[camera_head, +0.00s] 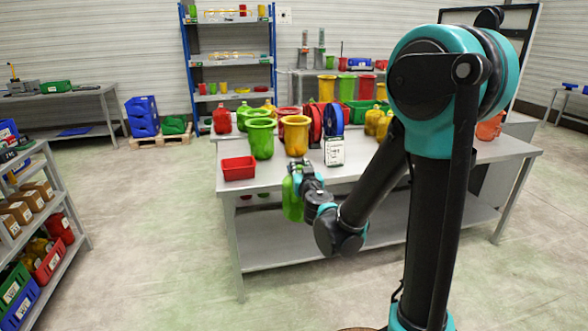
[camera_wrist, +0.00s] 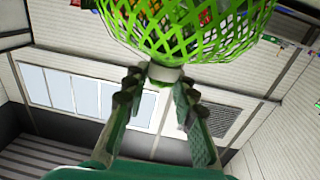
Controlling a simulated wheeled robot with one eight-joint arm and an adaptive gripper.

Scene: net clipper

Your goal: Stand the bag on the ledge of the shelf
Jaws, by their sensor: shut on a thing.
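A green net bag (camera_head: 292,199) hangs at my gripper (camera_head: 303,176), in front of the table's near edge in the head view. My gripper (camera_wrist: 160,78) is shut on the bag's pale neck, with a finger on each side. Which ledge the task means is unclear: a grey shelf (camera_head: 42,246) with cartons and bins stands at the left, and a blue-framed rack (camera_head: 188,62) stands at the back wall.
The grey table (camera_head: 300,176) carries a red tray (camera_head: 239,168), green and yellow pots (camera_head: 260,139), red and blue reels and a white labelled box (camera_head: 334,152). Blue crates (camera_head: 142,116) and a pallet stand behind. The floor between the left shelf and the table is clear.

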